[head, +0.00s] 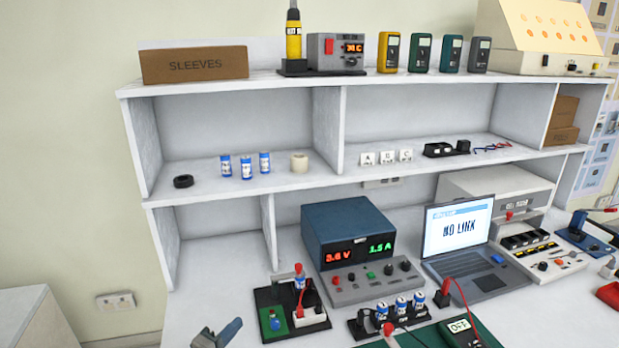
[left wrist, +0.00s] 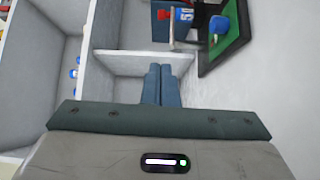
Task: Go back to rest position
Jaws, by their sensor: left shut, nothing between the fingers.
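My left gripper (head: 218,335) shows at the bottom edge of the head view, low over the front left of the white bench. It is apart from the black and green fixture board (head: 275,325) to its right. In the left wrist view its two blue-grey fingers (left wrist: 158,84) lie side by side, shut, with nothing held. The fixture board (left wrist: 228,40) also shows there, beyond the fingertips and to the right. My right gripper is not in view.
A blue power supply (head: 345,225) reading 3.6 V and 1.5 A stands behind the board. A holder with several blue-white cells (head: 401,308) is to the right, by a laptop (head: 462,240) showing NO LINK. Bare bench (head: 200,290) lies around the left gripper, below the shelf unit (head: 225,203).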

